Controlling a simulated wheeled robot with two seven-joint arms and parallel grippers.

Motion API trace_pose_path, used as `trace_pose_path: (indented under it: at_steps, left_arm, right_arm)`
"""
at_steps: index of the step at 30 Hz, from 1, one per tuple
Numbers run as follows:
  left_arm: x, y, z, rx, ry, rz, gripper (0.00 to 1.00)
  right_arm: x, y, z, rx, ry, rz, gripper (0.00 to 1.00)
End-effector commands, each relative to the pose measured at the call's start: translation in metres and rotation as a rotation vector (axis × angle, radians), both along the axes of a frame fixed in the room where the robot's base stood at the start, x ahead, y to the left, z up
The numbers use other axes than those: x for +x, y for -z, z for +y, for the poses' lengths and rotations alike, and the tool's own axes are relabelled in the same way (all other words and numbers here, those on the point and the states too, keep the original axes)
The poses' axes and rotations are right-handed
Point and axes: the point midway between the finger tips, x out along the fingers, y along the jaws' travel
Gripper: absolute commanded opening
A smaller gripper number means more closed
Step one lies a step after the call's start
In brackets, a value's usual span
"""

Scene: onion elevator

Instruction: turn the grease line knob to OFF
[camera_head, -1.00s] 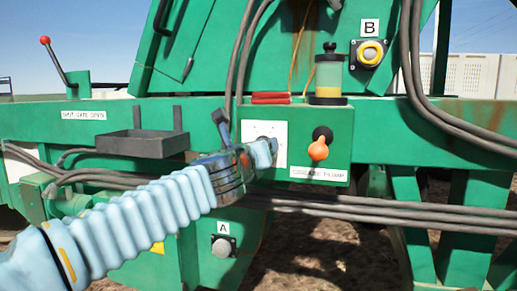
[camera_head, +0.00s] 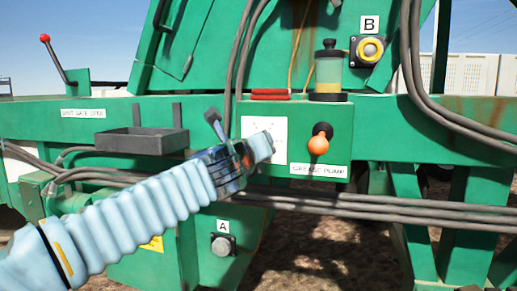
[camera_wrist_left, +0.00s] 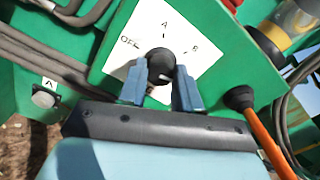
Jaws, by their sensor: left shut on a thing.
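The grease line knob (camera_wrist_left: 160,62) is black and round, on a white plate (camera_wrist_left: 125,60) marked OFF at left, A at top and B at right. My left gripper (camera_wrist_left: 160,88) is shut on the knob, with one blue finger at each side. Which mark the knob points to I cannot tell for sure. In the head view the left gripper (camera_head: 262,147) covers the knob in front of the white plate (camera_head: 277,130) on the green box. My right gripper is not in view.
An orange-ended lever (camera_head: 318,145) sits right of the plate, above the GREASE PUMP label (camera_head: 318,170). A grease reservoir (camera_head: 329,75) stands on top. Grey hoses (camera_head: 380,206) run below.

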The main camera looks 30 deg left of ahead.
Motion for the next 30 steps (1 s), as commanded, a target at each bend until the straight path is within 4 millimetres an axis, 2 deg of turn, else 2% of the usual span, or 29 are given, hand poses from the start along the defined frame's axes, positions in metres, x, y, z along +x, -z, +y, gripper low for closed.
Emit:
trace_pose_path:
  at_steps: [16, 30]
  left_arm:
    - [0.0, 0.003, 0.0, -0.498, 0.0, -0.121, 0.02]
    - [0.0, 0.003, 0.0, -0.932, -0.001, -0.224, 0.02]
  right_arm:
    - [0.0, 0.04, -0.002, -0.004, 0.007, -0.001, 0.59]
    - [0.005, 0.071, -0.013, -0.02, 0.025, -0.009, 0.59]
